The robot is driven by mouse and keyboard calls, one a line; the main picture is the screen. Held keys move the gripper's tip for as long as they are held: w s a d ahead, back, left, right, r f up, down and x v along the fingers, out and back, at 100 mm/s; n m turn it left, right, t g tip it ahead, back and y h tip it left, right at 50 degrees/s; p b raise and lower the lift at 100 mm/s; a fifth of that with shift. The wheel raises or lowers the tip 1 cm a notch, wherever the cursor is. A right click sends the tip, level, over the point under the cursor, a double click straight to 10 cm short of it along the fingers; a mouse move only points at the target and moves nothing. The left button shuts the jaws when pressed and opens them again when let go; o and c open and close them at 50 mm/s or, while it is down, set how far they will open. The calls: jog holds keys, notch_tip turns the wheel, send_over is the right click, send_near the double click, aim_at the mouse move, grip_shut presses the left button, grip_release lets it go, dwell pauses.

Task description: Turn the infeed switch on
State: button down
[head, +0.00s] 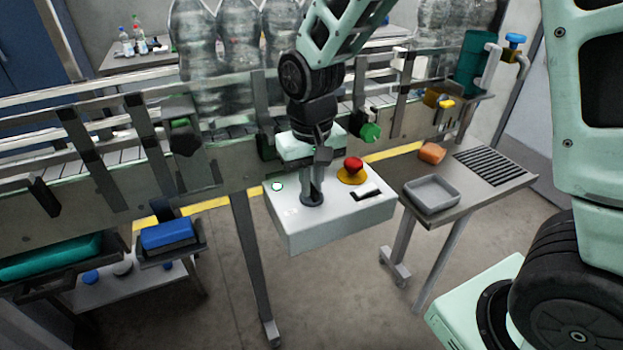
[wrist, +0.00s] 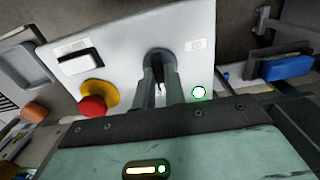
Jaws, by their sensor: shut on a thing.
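A white control box (head: 330,222) is mounted at the front of the conveyor; it also fills the upper middle of the wrist view (wrist: 130,25). On its top face is a round black switch knob (wrist: 155,54); it also shows in the head view (head: 312,200). My gripper (head: 314,186) points down at this knob and is shut on it, the fingers hiding much of it. A black and white rocker switch (head: 367,191) and a red button on a yellow base (head: 353,166) are to the right. A round lamp (head: 277,186) shows white with a green rim. The labels are too small to read.
Large clear bottles (head: 240,45) stand on the conveyor behind the box. A side table on the right holds a grey tray (head: 432,205) and an orange cylinder (head: 432,153). A blue item (head: 167,233) lies in a low bin at left. Floor in front is clear.

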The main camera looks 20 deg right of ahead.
dwell(0.4)
jog(key=c, duration=1.5)
grip_release()
jog(key=shift+o, duration=0.2)
notch_tip(320, 180, up, 18)
jog(key=b, duration=0.1)
jog(key=shift+f, duration=0.25)
jog(key=s+a+f+n, duration=0.3)
jog(key=s+f, duration=0.4)
jog(key=s, duration=0.3)
jog(key=s+a+f+n, duration=0.3)
jog(key=s+f, duration=0.3)
jog(key=s, duration=0.4)
jog(key=shift+f+n+y, duration=0.3)
jog(key=shift+f+n, duration=0.1)
jog(key=shift+n, duration=0.5)
